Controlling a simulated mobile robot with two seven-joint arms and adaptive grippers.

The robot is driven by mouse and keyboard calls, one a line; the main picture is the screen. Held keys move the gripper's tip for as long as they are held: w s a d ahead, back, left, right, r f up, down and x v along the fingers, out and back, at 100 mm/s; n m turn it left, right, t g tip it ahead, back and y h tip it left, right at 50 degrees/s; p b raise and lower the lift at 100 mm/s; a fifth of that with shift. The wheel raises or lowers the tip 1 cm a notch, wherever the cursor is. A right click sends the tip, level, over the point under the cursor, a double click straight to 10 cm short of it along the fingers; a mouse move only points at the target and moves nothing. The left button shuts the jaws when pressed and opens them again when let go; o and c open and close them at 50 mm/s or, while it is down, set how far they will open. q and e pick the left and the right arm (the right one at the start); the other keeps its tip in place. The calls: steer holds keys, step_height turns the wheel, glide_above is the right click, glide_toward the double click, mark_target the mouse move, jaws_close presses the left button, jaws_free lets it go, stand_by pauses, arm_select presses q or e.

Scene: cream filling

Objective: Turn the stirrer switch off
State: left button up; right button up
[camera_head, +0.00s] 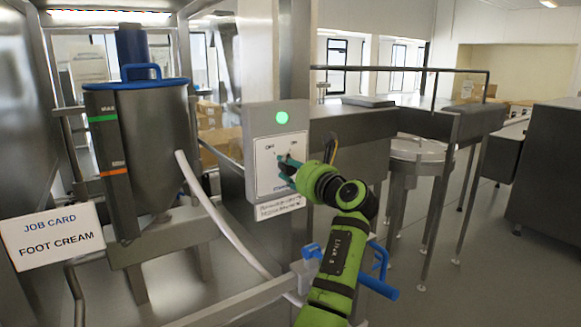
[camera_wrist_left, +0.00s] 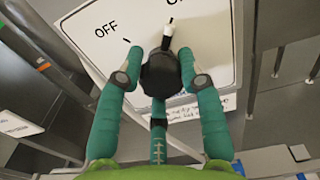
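The stirrer switch (camera_wrist_left: 163,74) is a black knob with a white pointer on the white-faced control panel (camera_head: 262,130). In the left wrist view the pointer points up and slightly right, in line with the mark by the partly cut-off label right of OFF. A green lamp (camera_head: 282,117) glows above the switch. My left gripper (camera_head: 287,170) is at the panel, hiding most of the knob in the head view. In the left wrist view its teal fingers (camera_wrist_left: 162,52) bend inward on both sides of the knob and appear to touch it. My right gripper is not in view.
A steel tank (camera_head: 150,150) with a blue lid stands left of the panel. A white hose (camera_head: 215,215) runs down beside it. A job card (camera_head: 55,236) reads FOOT CREAM. A blue-handled fitting (camera_head: 378,285) is below the panel, close to my left arm. Steel machinery (camera_head: 450,122) stands right.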

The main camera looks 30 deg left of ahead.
arm_select(q)
steer(key=shift+r, duration=0.35)
steer(key=shift+c, duration=0.4)
steer(key=shift+n, duration=0.4)
steer(key=shift+r+n, duration=0.15)
steer(key=shift+n, duration=0.35)
steer(key=n, duration=0.3)
steer(key=shift+n, duration=0.3)
steer(key=n+b, duration=0.2)
steer(key=n, duration=0.2)
steer(key=shift+s, duration=0.1)
steer(key=n, duration=0.1)
steer(key=n+b, duration=0.1)
steer(key=n, duration=0.2)
steer(key=shift+a+f+n+b, duration=0.1)
steer(key=shift+f+n+b, duration=0.2)
steer(key=shift+b, duration=0.1)
